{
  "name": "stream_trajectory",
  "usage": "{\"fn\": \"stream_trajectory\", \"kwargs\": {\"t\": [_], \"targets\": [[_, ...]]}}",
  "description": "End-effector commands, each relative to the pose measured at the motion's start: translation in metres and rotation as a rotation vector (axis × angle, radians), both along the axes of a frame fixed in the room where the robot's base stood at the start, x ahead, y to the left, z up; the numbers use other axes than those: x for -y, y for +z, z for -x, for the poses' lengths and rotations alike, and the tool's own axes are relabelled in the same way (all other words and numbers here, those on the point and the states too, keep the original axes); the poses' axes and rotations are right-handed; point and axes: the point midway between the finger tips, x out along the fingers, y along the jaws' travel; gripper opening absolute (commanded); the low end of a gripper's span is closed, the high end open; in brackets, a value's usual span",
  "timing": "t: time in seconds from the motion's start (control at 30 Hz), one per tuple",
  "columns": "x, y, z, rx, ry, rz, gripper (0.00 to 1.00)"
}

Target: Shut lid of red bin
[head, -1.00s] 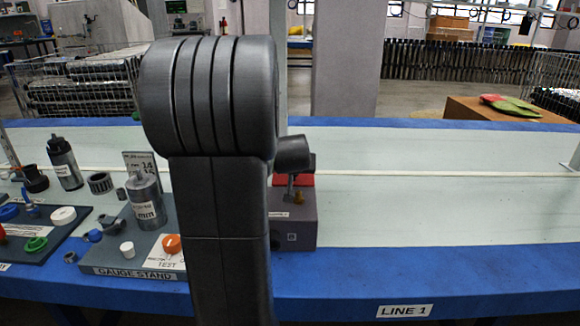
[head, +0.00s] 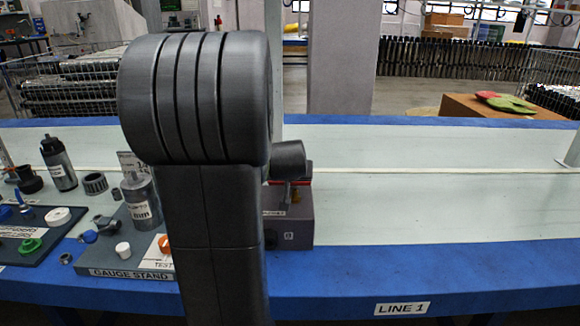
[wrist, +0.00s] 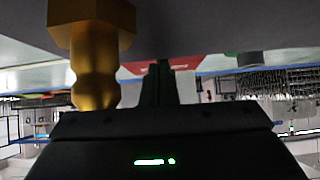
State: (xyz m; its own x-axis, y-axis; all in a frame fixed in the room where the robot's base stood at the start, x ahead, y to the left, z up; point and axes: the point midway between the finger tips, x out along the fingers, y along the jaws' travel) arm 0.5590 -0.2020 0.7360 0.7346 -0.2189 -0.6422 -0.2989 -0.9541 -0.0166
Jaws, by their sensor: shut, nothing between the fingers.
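My gripper (wrist: 160,85) is shut and empty in the wrist view, its dark fingers close together. In the head view my arm hides most of it. A dark grey-purple box (head: 290,230) stands on the table just right of my arm, partly hidden. A small red part (head: 305,183) and a brass piece show at its top. A brass fitting (wrist: 96,60) is close beside my fingers in the wrist view, and a red strip (wrist: 185,63) lies beyond them. I cannot make out a red bin or its lid for certain.
A gauge stand (head: 95,262) with a grey cylinder stands left of my arm. A dark board (head: 66,224) with coloured caps and a dark bottle (head: 58,165) are further left. The table's right side (head: 430,215) is clear. A brown box (head: 470,108) stands behind.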

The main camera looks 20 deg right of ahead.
Motion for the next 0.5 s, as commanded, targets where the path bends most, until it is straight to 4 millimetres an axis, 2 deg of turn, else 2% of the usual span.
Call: {"fn": "stream_trajectory", "kwargs": {"t": [0.03, 0.2, 0.5], "targets": [[-0.002, 0.015, 0.007, 0.012, 0.002, 0.005, 0.0], [-0.01, 0.044, 0.03, 0.03, 0.004, 0.011, 0.0], [-0.02, 0.081, 0.066, 0.05, 0.007, 0.019, 0.0]]}}
